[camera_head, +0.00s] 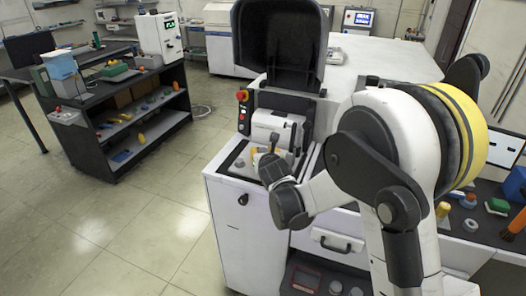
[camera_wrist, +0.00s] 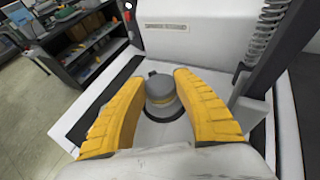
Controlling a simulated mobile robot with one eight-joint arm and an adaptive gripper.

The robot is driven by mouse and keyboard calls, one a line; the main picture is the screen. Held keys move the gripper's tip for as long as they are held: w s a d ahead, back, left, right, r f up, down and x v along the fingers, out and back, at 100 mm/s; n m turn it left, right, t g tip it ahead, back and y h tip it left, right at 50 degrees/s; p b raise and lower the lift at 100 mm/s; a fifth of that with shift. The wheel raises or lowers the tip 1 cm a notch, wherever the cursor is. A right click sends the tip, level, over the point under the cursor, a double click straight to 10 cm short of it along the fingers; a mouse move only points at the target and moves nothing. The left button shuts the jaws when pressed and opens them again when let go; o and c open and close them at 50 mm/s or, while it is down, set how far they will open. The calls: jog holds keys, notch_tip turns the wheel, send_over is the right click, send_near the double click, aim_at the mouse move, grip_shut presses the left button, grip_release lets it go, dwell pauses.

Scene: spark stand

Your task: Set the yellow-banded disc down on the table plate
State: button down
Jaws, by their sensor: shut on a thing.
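The yellow-banded disc (camera_wrist: 160,87) is grey and round, with a yellow strip low on its side. In the wrist view it sits between the tips of my gripper (camera_wrist: 159,82), whose yellow fingers are shut on it. In the head view my gripper (camera_head: 263,157) is over the spark stand's table plate (camera_head: 236,161), and I cannot make out the disc there. The pale table plate also shows in the wrist view (camera_wrist: 146,132), with a dark round area around the disc's lower end. I cannot tell whether the disc touches the plate.
The stand's dark hood (camera_head: 280,40) is raised behind the plate. A white cylindrical housing (camera_head: 272,125) stands just behind my gripper. A red stop button (camera_head: 241,95) is at the stand's left. A bench with loose parts (camera_head: 485,210) lies at right. The floor at left is clear.

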jog(key=shift+f+b, duration=0.55)
jog(key=shift+f, duration=0.05)
jog(key=c, duration=0.9)
grip_release()
jog(key=shift+c, duration=0.2)
jog(key=shift+s+r, duration=0.1)
jog(key=v, duration=1.1)
jog(key=s+d+r+m+g+h, duration=0.1)
jog(key=s+d+r+m, duration=0.1)
jog(key=s+d+m, duration=0.45)
jog(key=s+d+r+m+g+h, duration=0.1)
jog(key=s+d+r+m+g, duration=0.2)
jog(key=d+m, duration=0.6)
jog(key=s+d+f+m+g, duration=0.1)
jog(key=s+d+m, duration=0.1)
jog(key=s+m, duration=0.7)
jog(key=s+d+f+m+g, duration=0.1)
jog(key=s+d+m, duration=0.1)
jog(key=s+m, duration=0.8)
jog(key=m, duration=0.3)
